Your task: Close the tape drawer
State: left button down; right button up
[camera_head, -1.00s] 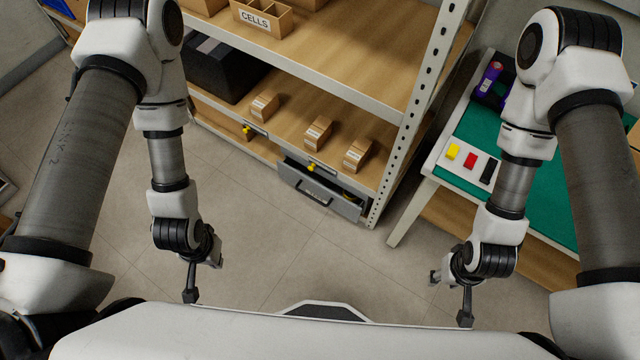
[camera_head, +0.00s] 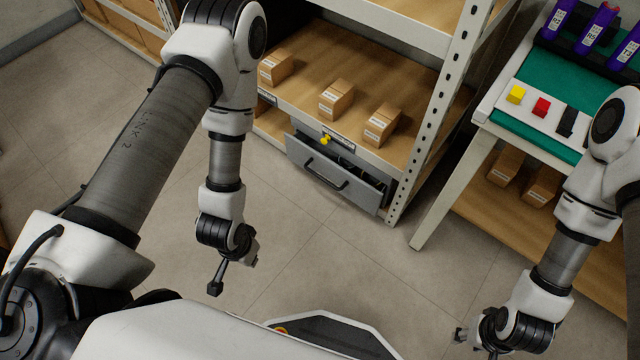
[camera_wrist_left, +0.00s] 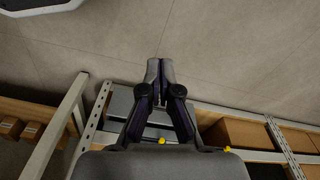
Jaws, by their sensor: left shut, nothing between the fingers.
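The grey drawer (camera_head: 330,178) under the lowest shelf board stands pulled out, its front tilted in the picture and its dark handle facing me. Dark contents show in its open top; I cannot make out what they are. My left gripper (camera_head: 233,275) hangs over the floor, left of and nearer than the drawer, apart from it. In the left wrist view its fingers (camera_wrist_left: 160,72) are together and empty, with the grey drawer (camera_wrist_left: 122,101) partly hidden behind them. My right gripper (camera_head: 476,342) is low at the bottom right, partly cut off, far from the drawer; its jaws are unclear.
Several small cartons (camera_head: 337,98) stand on the shelf board. The perforated white post (camera_head: 432,120) is right of the drawer. A green-topped table (camera_head: 528,120) stands further right. Floor before the drawer is clear.

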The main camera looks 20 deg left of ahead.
pick_arm(q)
jog(key=w+f+m+t+b, duration=0.1)
jog(key=w+f+b, duration=0.25)
jog(key=f, duration=0.25)
jog(key=w+f+m+t+b, duration=0.1)
jog(key=w+f+m+b, duration=0.1)
jog(key=f+b, duration=0.4)
jog(key=m+t+h+b, duration=0.6)
jog(key=m+t+b, duration=0.85)
jog(key=m, duration=0.35)
send_near(319, 158)
jog(key=shift+g, duration=0.25)
jog(key=b+x, duration=0.6)
jog(key=b, duration=0.2)
jog(key=shift+w+d+b, duration=0.2)
jog(key=shift+w+b, duration=0.1)
jog(key=shift+b, duration=0.1)
pick_arm(e)
jog(key=shift+t, duration=0.4)
jog(key=f, duration=1.2)
jog(key=w+f, duration=0.1)
jog(key=f, duration=1.1)
jog(key=w+f, duration=0.1)
jog(key=f, duration=1.2)
jog(key=shift+w+d, duration=0.15)
jog(key=shift+w, duration=0.1)
pick_arm(q)
jog(key=shift+w+r, duration=0.1)
jog(key=shift+w, duration=0.1)
jog(key=shift+r, duration=0.1)
